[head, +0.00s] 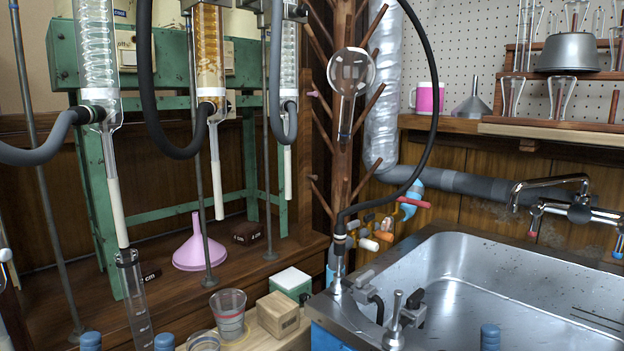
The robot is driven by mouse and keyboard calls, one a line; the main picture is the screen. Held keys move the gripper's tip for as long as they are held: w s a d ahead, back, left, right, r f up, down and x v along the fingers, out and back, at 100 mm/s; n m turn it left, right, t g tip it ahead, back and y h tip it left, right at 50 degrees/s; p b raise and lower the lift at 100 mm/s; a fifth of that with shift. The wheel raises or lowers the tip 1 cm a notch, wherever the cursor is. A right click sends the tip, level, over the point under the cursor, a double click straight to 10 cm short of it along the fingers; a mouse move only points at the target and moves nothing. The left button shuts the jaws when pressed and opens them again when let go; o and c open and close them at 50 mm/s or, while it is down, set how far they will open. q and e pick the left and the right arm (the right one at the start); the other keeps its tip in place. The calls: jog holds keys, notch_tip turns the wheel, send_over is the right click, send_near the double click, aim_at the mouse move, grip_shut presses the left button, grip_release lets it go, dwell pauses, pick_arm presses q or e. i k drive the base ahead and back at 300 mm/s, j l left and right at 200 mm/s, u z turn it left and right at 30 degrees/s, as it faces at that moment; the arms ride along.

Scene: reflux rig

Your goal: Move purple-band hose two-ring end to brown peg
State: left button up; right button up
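No purple band and no two-ring hose end can be made out. A thin black hose (436,100) loops from the top edge down to a metal nozzle (338,262) beside the sink. A wooden post (350,190) carries several brown pegs (369,110). Small coloured pegs cluster low on its right, including an orange-brown one (383,236) and a red one (415,202). I cannot tell which is the brown peg. Neither gripper is in view.
A steel sink (480,275) fills the lower right, with a tap (580,212) above it. A glass bulb (351,72) hangs before the post. A pink funnel (198,248), measuring cylinder (135,305), beaker (229,315) and wooden block (278,315) crowd the lower left.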

aim_at(285, 103)
jog(key=i, duration=0.25)
jog(key=k+l+z, duration=0.55)
jog(key=z, duration=0.2)
